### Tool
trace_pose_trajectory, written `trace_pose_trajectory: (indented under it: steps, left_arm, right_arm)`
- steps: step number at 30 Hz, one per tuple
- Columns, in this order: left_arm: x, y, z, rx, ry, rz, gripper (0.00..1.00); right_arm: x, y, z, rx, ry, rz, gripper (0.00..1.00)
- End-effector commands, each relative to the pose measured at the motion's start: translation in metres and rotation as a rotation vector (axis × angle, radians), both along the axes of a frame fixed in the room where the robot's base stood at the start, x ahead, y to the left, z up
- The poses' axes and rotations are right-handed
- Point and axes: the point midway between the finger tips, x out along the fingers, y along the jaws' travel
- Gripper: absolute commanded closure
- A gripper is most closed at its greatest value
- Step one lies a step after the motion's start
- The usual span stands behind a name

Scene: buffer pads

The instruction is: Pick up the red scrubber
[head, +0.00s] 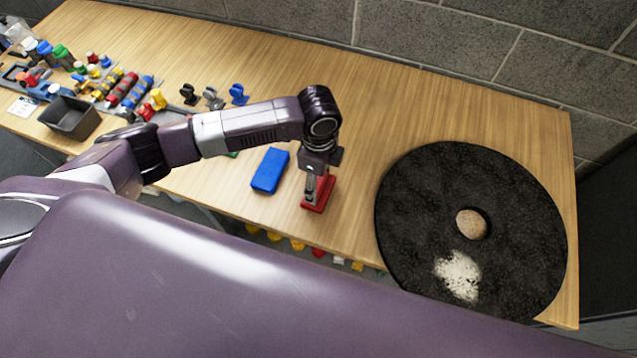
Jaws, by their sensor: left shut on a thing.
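The red scrubber (325,197) is a small red block on the wooden table near its front edge, right of a blue block. My left gripper (318,187) points down onto it from above and is shut on it. The gripper hides part of the scrubber's top, and I cannot tell whether the scrubber still touches the table. My right gripper does not show in the head view.
A blue block (270,170) lies just left of the scrubber. A large black round pad (430,190) covers the table's right end. A grey bin (70,118) and several tools and bottles crowd the left. The back middle of the table (400,100) is clear.

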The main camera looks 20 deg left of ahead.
Motion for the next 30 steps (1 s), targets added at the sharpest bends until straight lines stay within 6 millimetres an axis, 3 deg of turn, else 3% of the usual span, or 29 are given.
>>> trace_pose_trajectory:
  steps: [8,21,30]
  left_arm:
    - [0.002,0.0,0.028,-0.001,-0.005,-0.001,0.68]
    - [0.002,0.0,0.148,-0.002,-0.007,-0.002,0.68]
    - [0.001,-0.001,0.194,-0.002,-0.003,0.0,0.68]
  right_arm:
    - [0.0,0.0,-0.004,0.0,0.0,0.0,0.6]
    - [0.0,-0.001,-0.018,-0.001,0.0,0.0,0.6]
    - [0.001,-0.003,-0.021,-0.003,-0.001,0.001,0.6]
